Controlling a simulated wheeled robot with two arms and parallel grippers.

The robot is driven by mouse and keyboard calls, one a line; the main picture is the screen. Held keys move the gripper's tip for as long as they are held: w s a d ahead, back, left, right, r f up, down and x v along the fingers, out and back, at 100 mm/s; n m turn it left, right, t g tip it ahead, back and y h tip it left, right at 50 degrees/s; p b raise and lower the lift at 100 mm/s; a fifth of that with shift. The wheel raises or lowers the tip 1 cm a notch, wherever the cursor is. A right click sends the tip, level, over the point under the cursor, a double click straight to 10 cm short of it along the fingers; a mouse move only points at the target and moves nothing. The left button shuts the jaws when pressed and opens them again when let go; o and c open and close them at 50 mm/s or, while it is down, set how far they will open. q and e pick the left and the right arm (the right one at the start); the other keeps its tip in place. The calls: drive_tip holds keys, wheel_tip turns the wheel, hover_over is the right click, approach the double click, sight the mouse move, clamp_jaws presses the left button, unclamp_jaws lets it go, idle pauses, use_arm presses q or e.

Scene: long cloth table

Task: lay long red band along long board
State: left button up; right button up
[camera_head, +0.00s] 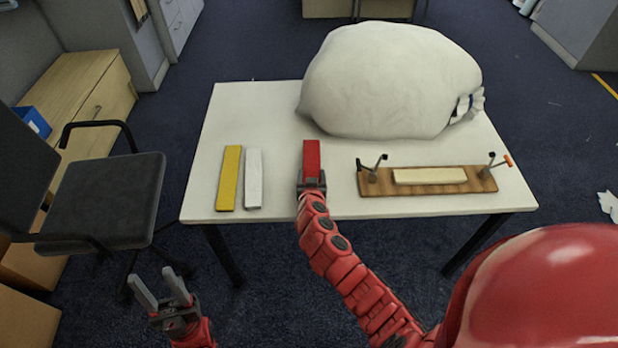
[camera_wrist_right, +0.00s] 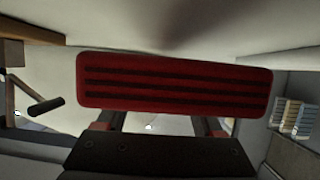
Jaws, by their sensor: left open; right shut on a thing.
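The long red band (camera_head: 312,156) points away from me over the middle of the white table. My right gripper (camera_head: 311,181) is shut on its near end. The band also fills the middle of the right wrist view (camera_wrist_right: 175,82), with dark lengthwise stripes; I cannot tell its height above the table. The long brown board (camera_head: 484,185) lies to the right, sideways, with a cream strip (camera_head: 430,175) on it and a clamp near each end. My left gripper (camera_head: 161,290) is open and empty, in front of the table at lower left.
A yellow bar (camera_head: 230,178) and a white bar (camera_head: 253,179) lie side by side left of the red band. A big white sack (camera_head: 390,80) covers the table's back right. The left clamp (camera_head: 372,168) and right clamp (camera_head: 491,165) stand up from the board.

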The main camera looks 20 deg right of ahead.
drive_tip(key=shift+w+a+f, duration=0.1)
drive_tip(key=shift+w+f, duration=0.25)
drive_tip(key=shift+f, duration=0.5)
drive_tip(key=shift+w+a+f, duration=0.1)
drive_tip(key=shift+w+f, duration=0.25)
drive_tip(key=shift+f, duration=0.45)
drive_tip(key=shift+f+b, duration=0.25)
drive_tip(key=shift+b, duration=0.2)
drive_tip(key=o, duration=1.4)
drive_tip(key=shift+r, duration=0.1)
